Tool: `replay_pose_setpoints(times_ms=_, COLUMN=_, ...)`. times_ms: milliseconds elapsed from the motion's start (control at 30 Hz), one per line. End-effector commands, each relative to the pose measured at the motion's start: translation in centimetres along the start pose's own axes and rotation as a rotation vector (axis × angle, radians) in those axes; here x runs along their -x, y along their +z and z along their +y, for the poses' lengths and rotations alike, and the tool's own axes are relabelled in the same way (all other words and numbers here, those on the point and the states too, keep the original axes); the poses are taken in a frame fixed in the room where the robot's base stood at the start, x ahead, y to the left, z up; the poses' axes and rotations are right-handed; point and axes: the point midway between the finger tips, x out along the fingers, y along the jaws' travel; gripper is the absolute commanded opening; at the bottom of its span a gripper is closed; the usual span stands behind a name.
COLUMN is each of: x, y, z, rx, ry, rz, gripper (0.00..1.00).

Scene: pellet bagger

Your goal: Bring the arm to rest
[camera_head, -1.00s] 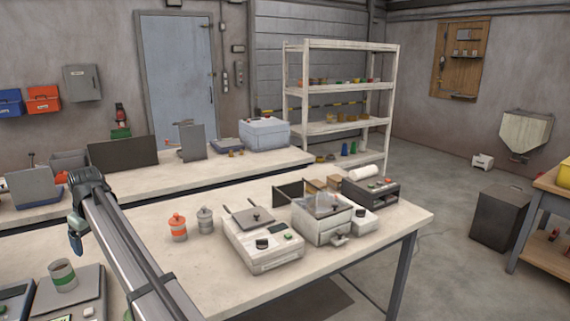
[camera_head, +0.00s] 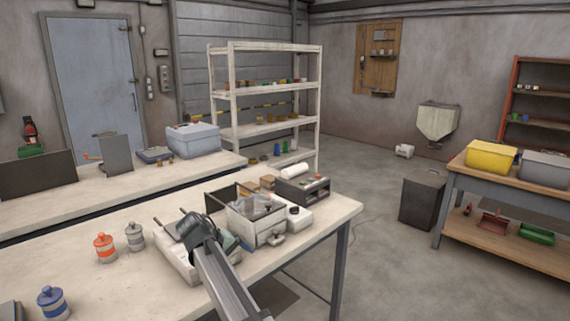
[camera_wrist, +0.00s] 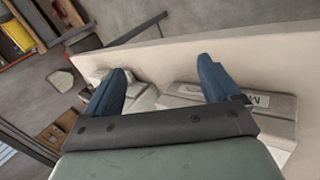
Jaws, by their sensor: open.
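My gripper is open, with its two blue fingers spread apart in the wrist view (camera_wrist: 162,68) and nothing held between them. In the head view my arm reaches in from the bottom, and its dark wrist with a blue finger (camera_head: 232,243) is over the worktable (camera_head: 130,285). It hides much of a low white machine (camera_head: 172,262). A white open-topped machine (camera_head: 262,230) stands just to the right of the wrist. Whether my gripper touches either machine, I cannot tell.
An orange-banded canister (camera_head: 105,248), a grey canister (camera_head: 135,237) and a blue canister (camera_head: 52,303) stand on the table's left. A dark boxy device (camera_head: 303,190) is near the right edge. A dark bin (camera_head: 422,200) stands on the floor, with open floor around it.

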Motion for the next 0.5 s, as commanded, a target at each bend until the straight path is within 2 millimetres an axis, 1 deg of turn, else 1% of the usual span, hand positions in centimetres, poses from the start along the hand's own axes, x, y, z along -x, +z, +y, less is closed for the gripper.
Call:
replay_pose_setpoints(times_ms=33, x=-2.7, y=1.8, z=0.0, rx=-0.009, ry=-0.001, rz=-0.03, gripper=0.89)
replay_pose_setpoints(times_ms=67, x=-4.0, y=2.4, z=-0.1, rx=-0.012, ry=-0.004, rz=-0.043, gripper=0.89)
replay_pose_setpoints(times_ms=100, x=-5.6, y=3.1, z=-0.3, rx=-0.014, ry=-0.01, rz=-0.059, gripper=0.89)
replay_pose_setpoints(times_ms=267, x=-11.6, y=6.3, z=-1.8, rx=-0.014, ry=-0.05, rz=-0.118, gripper=0.89)
replay_pose_setpoints(times_ms=300, x=-13.1, y=7.1, z=-2.2, rx=-0.014, ry=-0.063, rz=-0.133, gripper=0.89)
replay_pose_setpoints(times_ms=367, x=-15.2, y=8.5, z=-3.0, rx=-0.014, ry=-0.083, rz=-0.155, gripper=0.89)
replay_pose_setpoints(times_ms=500, x=-20.0, y=12.0, z=-4.8, rx=-0.017, ry=-0.132, rz=-0.206, gripper=0.89)
